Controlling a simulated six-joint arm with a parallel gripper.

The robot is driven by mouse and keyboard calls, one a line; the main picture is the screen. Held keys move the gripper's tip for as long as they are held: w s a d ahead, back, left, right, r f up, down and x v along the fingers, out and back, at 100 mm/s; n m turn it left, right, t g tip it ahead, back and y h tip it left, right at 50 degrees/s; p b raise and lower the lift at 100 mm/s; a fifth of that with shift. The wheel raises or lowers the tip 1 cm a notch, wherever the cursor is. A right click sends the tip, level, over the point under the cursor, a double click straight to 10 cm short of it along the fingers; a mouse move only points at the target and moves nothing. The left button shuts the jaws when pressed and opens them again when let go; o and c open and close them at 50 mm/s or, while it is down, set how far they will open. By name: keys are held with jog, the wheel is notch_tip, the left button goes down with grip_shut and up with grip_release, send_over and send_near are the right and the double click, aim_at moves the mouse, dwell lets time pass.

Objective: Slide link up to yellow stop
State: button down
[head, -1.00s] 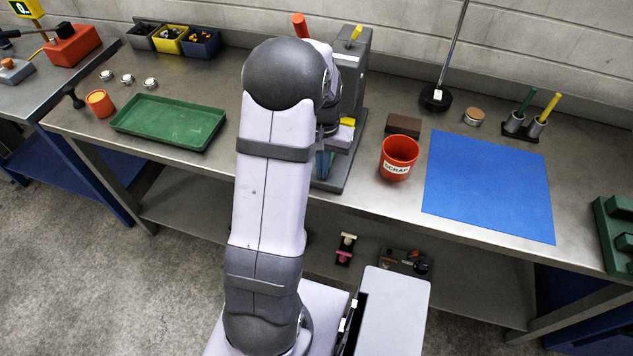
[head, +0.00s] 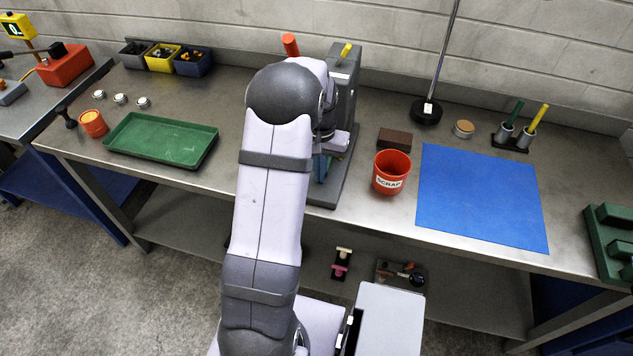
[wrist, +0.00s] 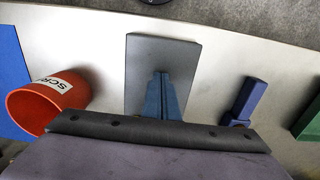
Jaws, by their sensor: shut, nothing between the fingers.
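In the head view, the grey upright fixture (head: 343,85) stands behind my arm, with a yellow piece (head: 346,50) on top. A blue-violet bar (wrist: 246,99) lies beside the base in the wrist view. I cannot tell whether it is the link. The yellow stop cannot be clearly made out.
The orange scrap cup (head: 391,173) stands right of the fixture, with a brown block (head: 394,139) behind it. A blue mat (head: 482,195) lies farther right. A green tray (head: 160,140) lies left of my arm. The bench between tray and arm is clear.

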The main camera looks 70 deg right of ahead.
aim_at(317, 190)
jog(key=a, duration=0.3)
jog(key=shift+a, duration=0.1)
jog(key=shift+a+r, duration=0.2)
jog(key=shift+r, duration=0.1)
notch_tip(317, 190, up, 10)
jog(key=b, duration=0.2)
jog(key=shift+f+b, duration=0.25)
jog(key=shift+b, duration=0.1)
